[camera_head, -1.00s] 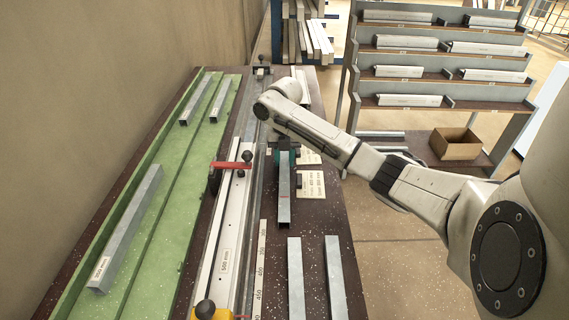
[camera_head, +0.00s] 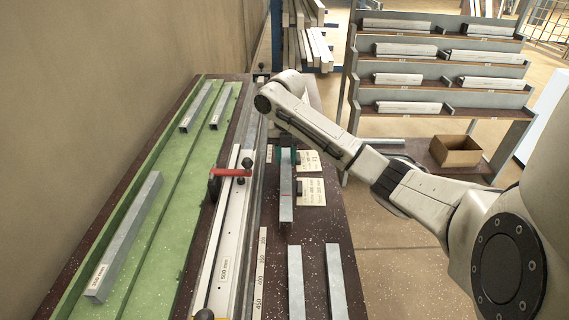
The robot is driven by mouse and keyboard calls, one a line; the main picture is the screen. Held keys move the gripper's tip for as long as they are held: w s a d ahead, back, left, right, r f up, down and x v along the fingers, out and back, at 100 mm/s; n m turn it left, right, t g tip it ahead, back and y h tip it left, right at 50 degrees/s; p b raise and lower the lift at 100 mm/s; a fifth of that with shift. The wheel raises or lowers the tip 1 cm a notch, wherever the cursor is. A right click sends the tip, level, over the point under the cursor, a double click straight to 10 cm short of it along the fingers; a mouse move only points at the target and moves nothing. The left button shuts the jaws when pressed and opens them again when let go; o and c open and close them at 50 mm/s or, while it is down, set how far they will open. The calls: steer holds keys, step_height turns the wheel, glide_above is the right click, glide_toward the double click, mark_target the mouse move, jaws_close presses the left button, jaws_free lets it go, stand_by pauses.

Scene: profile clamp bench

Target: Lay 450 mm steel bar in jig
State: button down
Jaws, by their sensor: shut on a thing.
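A grey steel bar (camera_head: 286,203) is in my gripper (camera_head: 286,157), which is shut on it at its far end, just right of the jig. The gripper is mostly hidden behind my arm; a dark and teal part of it shows. I cannot tell how high the bar is above the bench or read its length. The jig (camera_head: 225,255) is a long pale rail with a 500 mm label, a red-handled clamp (camera_head: 230,172) and dark knobs. A ruler strip (camera_head: 261,270) marked up to 450 lies beside its near end.
Two grey bars (camera_head: 296,280) (camera_head: 336,280) lie at the bench's near right. A green tray (camera_head: 165,215) at the left holds several bars. Cards (camera_head: 311,191) lie right of the held bar. A shelf rack (camera_head: 440,75) and cardboard box (camera_head: 455,151) stand beyond my arm.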

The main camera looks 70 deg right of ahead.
steer(key=s+a+r+p, duration=0.2)
steer(key=s+a+r, duration=0.4)
steer(key=s+r, duration=0.3)
steer(key=shift+s, duration=1.5)
steer(key=shift+s, duration=0.1)
